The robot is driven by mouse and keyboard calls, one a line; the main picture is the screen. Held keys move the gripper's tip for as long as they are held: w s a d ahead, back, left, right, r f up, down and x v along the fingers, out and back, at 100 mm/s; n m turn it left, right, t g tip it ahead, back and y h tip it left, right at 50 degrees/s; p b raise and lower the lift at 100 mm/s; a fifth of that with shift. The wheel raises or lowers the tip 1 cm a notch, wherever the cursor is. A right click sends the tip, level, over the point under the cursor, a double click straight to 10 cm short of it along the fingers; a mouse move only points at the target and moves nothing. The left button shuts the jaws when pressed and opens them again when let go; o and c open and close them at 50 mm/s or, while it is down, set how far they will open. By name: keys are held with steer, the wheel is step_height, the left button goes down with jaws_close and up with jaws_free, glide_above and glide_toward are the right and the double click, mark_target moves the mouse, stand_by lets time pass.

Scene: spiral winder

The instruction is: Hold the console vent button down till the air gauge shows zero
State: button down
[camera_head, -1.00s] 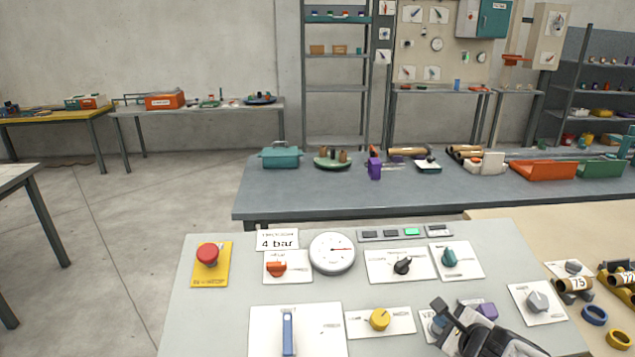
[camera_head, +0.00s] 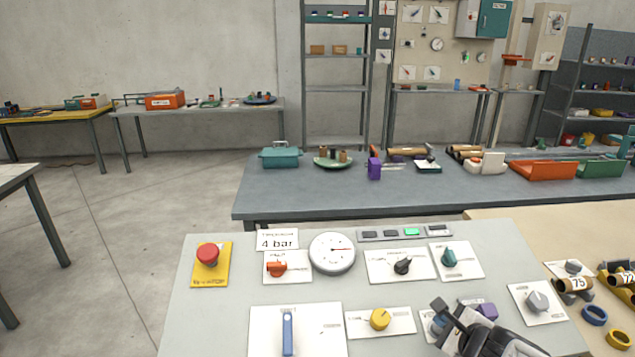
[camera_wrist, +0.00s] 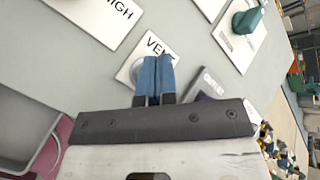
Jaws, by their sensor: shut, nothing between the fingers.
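The air gauge (camera_head: 332,254) is a white round dial on the grey console (camera_head: 215,320); its needle points right, and its scale is too small to read. A "4 bar" card (camera_head: 277,241) stands beside it. In the wrist view, the VENT plate (camera_wrist: 160,43) carries a pale round vent button (camera_wrist: 137,72), partly hidden behind my fingers. My gripper (camera_wrist: 155,62) is shut and empty, its blue fingertips over the button; I cannot tell whether they touch or press it. In the head view, my gripper (camera_head: 437,322) is at the console's lower right and covers most of that plate.
A red stop button (camera_head: 208,254) and a blue-handled lever (camera_head: 287,333) are further left. A green lamp (camera_head: 412,231) is lit.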

steer(key=shift+w+f, duration=0.25)
steer(key=shift+f, duration=0.55)
stand_by(3.7)
steer(key=shift+r, duration=0.2)
stand_by(1.1)
steer(key=shift+s+r, duration=0.25)
steer(key=shift+r, duration=0.35)
steer(key=shift+r, duration=0.1)
steer(key=r, duration=0.1)
steer(key=s+r, duration=0.1)
steer(key=r, duration=0.2)
steer(key=shift+s+r, duration=0.25)
steer(key=shift+r, duration=0.05)
stand_by(0.4)
steer(key=shift+a, duration=0.1)
